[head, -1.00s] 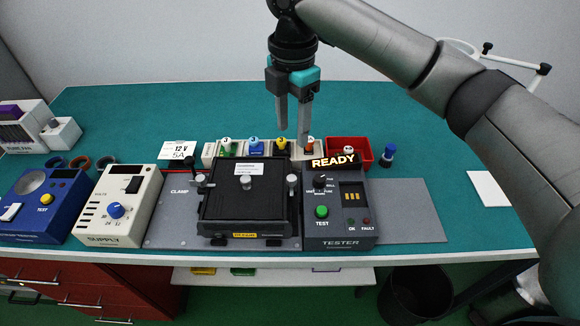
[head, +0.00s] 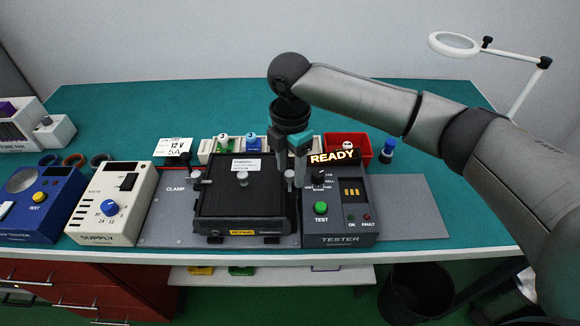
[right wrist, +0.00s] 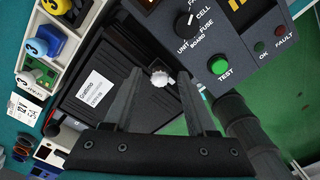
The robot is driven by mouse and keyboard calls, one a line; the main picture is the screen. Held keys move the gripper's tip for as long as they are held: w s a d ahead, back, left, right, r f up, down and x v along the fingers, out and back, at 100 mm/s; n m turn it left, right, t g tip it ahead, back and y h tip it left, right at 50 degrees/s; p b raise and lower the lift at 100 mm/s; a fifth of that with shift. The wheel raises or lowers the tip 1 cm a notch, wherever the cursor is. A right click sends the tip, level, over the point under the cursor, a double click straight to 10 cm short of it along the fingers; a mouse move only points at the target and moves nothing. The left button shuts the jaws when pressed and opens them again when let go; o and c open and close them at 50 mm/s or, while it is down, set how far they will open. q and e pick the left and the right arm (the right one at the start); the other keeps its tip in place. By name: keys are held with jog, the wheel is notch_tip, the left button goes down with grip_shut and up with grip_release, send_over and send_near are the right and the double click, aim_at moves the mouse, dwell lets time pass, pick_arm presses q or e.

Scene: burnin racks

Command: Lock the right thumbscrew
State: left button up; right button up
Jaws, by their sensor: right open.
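The right thumbscrew (head: 289,178) is a small silvery knob at the right edge of the black unit (head: 240,205) on the grey clamp plate (head: 168,215). In the right wrist view the knob (right wrist: 161,77) shows between the two fingertips. My right gripper (head: 289,175) is open and points down over it, one finger on each side. I cannot tell whether the fingers touch it. A left thumbscrew (head: 197,177) stands at the unit's left edge. My left gripper is out of view.
The tester (head: 340,215) stands close to the right of the gripper, its sign lit READY. The cream supply (head: 112,203) stands left of the clamp. A red bin (head: 362,155) and cells in a tray (head: 207,150) are behind. Bare table lies far right.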

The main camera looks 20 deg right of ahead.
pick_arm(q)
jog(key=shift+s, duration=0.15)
pick_arm(e)
jog(key=shift+c, duration=0.4)
jog(key=c, duration=0.3)
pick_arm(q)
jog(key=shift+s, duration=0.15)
pick_arm(e)
grip_shut()
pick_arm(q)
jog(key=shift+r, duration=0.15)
